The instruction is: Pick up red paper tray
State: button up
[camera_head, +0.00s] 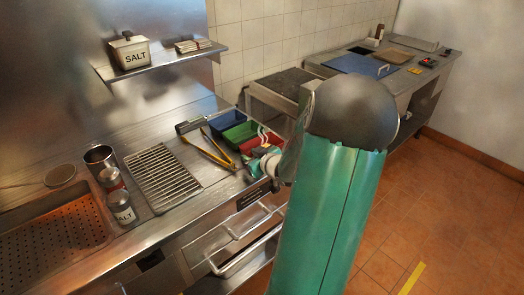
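The view is too small and too blocked by my arm to tell whether the fingers are open or shut, or touch the tray.
A green tray (240,133) and a blue tray (227,121) stand next to the red one. Yellow-handled tongs (217,154) and a grill grate (162,178) lie to the left. Salt shakers (121,207) and a metal cup (101,159) stand further left.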

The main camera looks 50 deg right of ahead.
aim_at(245, 153)
jog(key=x, duration=0.5)
jog(key=shift+d+f, duration=0.1)
jog(key=shift+c, duration=0.5)
grip_shut()
